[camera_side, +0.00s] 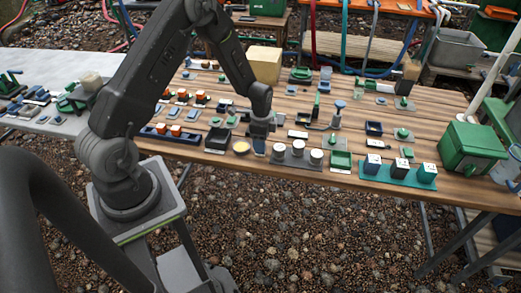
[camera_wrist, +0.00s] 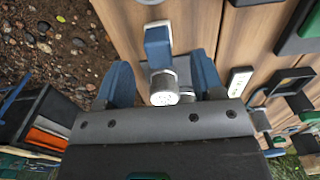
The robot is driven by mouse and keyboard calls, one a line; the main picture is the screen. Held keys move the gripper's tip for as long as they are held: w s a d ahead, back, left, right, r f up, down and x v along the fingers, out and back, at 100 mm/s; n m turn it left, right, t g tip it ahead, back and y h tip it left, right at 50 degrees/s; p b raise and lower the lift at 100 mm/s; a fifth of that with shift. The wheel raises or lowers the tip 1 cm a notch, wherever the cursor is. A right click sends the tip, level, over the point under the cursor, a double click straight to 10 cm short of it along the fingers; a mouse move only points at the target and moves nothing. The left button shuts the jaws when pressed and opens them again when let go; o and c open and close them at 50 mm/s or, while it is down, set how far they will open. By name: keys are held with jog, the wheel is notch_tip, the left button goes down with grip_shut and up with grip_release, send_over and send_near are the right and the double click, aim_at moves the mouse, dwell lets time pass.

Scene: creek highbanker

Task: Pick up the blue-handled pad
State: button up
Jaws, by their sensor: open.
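A small blue block-shaped piece (camera_wrist: 157,42), which looks like the blue-handled pad, lies on the wooden table in the wrist view. A pale round knob (camera_wrist: 164,90) sits just below it in the picture, between my fingers; I cannot tell whether the two are joined. My gripper (camera_wrist: 162,82) is open, its two dark blue fingers on either side of the knob with gaps. In the side view my gripper (camera_side: 260,132) is low over the table's front part, and a blue piece (camera_side: 259,147) shows just below it. My gripper hides part of this spot.
A cardboard-coloured block (camera_side: 264,65) stands behind. The table's front edge is close.

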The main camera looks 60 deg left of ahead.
notch_tip(320, 180, down, 5)
jog(key=shift+s+a+r, duration=0.1)
jog(key=c, duration=1)
